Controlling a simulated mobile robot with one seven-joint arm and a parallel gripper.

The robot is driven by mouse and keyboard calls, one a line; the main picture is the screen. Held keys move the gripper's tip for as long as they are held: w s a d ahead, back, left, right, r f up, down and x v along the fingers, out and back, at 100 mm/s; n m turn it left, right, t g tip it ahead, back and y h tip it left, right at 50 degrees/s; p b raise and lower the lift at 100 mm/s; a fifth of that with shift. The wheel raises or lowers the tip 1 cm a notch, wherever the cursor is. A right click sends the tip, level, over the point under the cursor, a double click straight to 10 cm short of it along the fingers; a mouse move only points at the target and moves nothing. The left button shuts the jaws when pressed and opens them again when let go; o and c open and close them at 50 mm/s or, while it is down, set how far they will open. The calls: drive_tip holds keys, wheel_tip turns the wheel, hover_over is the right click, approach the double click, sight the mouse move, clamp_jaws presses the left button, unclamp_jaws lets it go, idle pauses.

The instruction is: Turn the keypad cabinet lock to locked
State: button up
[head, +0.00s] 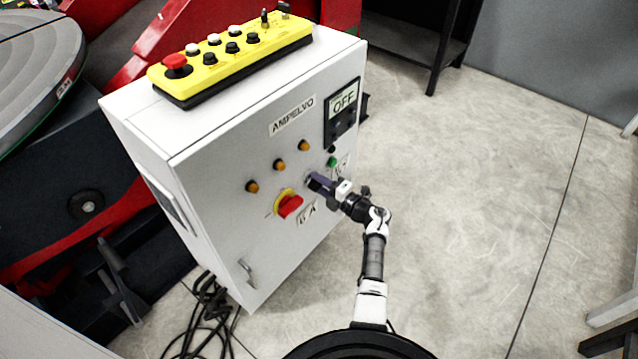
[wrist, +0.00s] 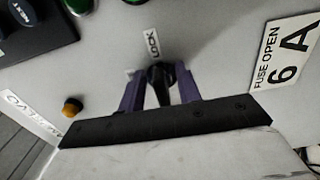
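The keypad cabinet (head: 225,190) is a white box in the head view. Its lock is a small black knob (wrist: 161,74) in the wrist view, under a label reading LOCK (wrist: 152,43). My gripper (head: 313,180) reaches the cabinet front from the right, and its fingers hide the lock in the head view. In the wrist view my gripper (wrist: 160,90) has one purple finger on each side of the knob. Narrow gaps seem to show beside the knob, so the fingers look open around it. The knob's exact angle is hard to read.
A red rotary switch on yellow (head: 289,205) is left of my gripper. A green button (head: 332,161) and a display panel reading OFF (head: 342,112) are above it. A yellow control box (head: 235,55) lies on the cabinet top. The floor to the right is clear.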

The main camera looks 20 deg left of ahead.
drive_tip(key=b+v, duration=0.1)
drive_tip(key=v, duration=1.2)
drive_tip(key=shift+d, duration=0.35)
drive_tip(key=shift+s, duration=0.1)
